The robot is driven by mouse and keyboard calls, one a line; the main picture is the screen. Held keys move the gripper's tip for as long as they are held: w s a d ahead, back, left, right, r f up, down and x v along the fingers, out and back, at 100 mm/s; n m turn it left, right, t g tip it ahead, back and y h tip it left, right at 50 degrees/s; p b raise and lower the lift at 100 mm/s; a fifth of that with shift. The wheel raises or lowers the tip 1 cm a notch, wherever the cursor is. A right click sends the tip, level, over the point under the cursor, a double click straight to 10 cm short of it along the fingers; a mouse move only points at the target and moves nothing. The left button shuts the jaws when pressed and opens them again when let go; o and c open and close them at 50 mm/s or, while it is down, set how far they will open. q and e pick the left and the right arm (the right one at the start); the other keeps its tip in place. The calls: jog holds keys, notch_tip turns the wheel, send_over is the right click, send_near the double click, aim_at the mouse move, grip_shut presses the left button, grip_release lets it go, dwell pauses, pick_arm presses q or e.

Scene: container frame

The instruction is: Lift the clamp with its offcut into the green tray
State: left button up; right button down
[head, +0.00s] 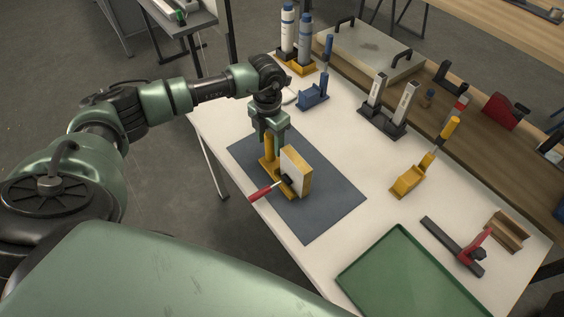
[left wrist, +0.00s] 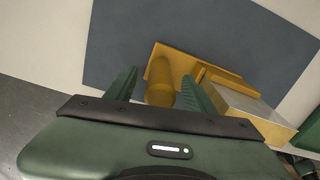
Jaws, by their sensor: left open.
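The clamp (head: 267,164) is yellow, with an upright round post, a flat base and a red-handled screw (head: 260,193). It stands on the dark mat. Its offcut, a pale block with wood-coloured edges (head: 296,172), stands upright against it. My left gripper (head: 270,138) is open and points down over the post. In the left wrist view the post (left wrist: 160,84) lies between the two fingers, with gaps on both sides; the offcut (left wrist: 248,108) is just right of the right finger. The green tray (head: 415,275) lies flat and empty at the front right. My right gripper is not in view.
The dark mat (head: 330,205) covers the table's left part. A second, black clamp with a red handle (head: 468,247) and a brown wooden piece (head: 507,231) lie right of the tray. A yellow tool (head: 408,180) and dark holders (head: 385,115) stand behind. White table shows between mat and tray.

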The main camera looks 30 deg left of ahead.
pick_arm(q)
jog(key=shift+s, duration=0.1)
grip_shut()
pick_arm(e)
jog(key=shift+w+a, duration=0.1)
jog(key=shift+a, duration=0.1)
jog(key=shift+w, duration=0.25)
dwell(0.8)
pick_arm(q)
jog(key=shift+r, duration=0.1)
